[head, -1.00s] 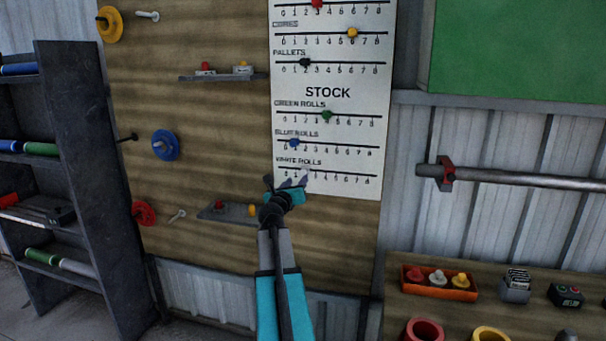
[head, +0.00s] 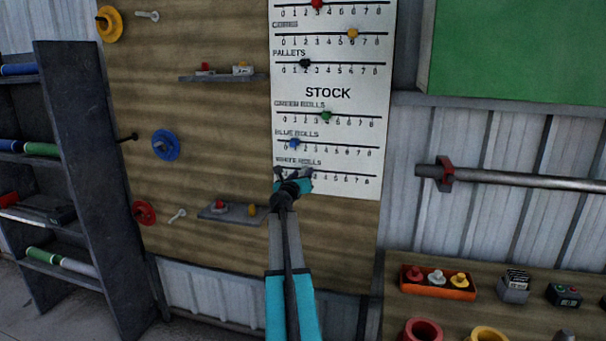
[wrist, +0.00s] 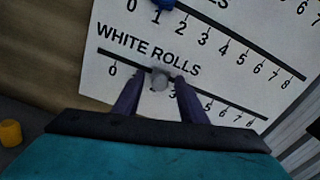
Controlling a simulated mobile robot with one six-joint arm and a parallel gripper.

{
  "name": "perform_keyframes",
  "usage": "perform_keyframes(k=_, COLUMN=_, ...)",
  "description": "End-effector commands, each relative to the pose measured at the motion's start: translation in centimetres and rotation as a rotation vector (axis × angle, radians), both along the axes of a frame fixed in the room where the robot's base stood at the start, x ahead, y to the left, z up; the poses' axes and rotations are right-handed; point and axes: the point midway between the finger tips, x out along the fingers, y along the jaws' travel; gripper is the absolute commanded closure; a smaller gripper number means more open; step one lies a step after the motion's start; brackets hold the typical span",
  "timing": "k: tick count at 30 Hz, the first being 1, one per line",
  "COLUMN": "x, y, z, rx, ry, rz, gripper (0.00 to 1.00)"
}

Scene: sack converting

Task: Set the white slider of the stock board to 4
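The white slider (wrist: 160,78) sits on the WHITE ROLLS scale, close to the 2, just left of the visible 3. The stock board (head: 327,105) is a white panel with several scales, and WHITE ROLLS is its lowest. My gripper (wrist: 158,82) is open, with one dark finger on each side of the slider and small gaps seeming to remain. In the head view my gripper (head: 293,174) is in front of the left part of this scale and hides the slider.
The blue slider (head: 294,143) is just above, near 1, and the green slider (head: 326,115) is higher, near 4. A small shelf (head: 230,213) with red and yellow pieces is left of my gripper. A bench (head: 390,310) stands at lower right.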

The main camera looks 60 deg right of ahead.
Motion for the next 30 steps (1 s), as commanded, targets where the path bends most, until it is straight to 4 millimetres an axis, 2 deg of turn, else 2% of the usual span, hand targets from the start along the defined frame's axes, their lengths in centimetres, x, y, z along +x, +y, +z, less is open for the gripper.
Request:
perform_keyframes(k=6, x=0.29, y=-0.86, z=0.02, rx=0.000, ry=0.000, rz=0.000, gripper=0.62)
perform_keyframes(k=15, x=0.21, y=-0.94, z=0.00, rx=0.000, ry=0.000, rz=0.000, gripper=0.62)
perform_keyframes(k=16, x=0.19, y=-0.96, z=0.01, rx=0.000, ry=0.000, rz=-0.001, gripper=0.63)
perform_keyframes(k=21, x=0.17, y=-0.96, z=0.01, rx=0.000, ry=0.000, rz=-0.001, gripper=0.92)
perform_keyframes(k=23, x=0.17, y=-0.96, z=0.01, rx=0.000, ry=0.000, rz=-0.001, gripper=1.00)
perform_keyframes(k=30, x=0.21, y=-0.88, z=0.04, rx=0.000, ry=0.000, rz=0.000, gripper=1.00)
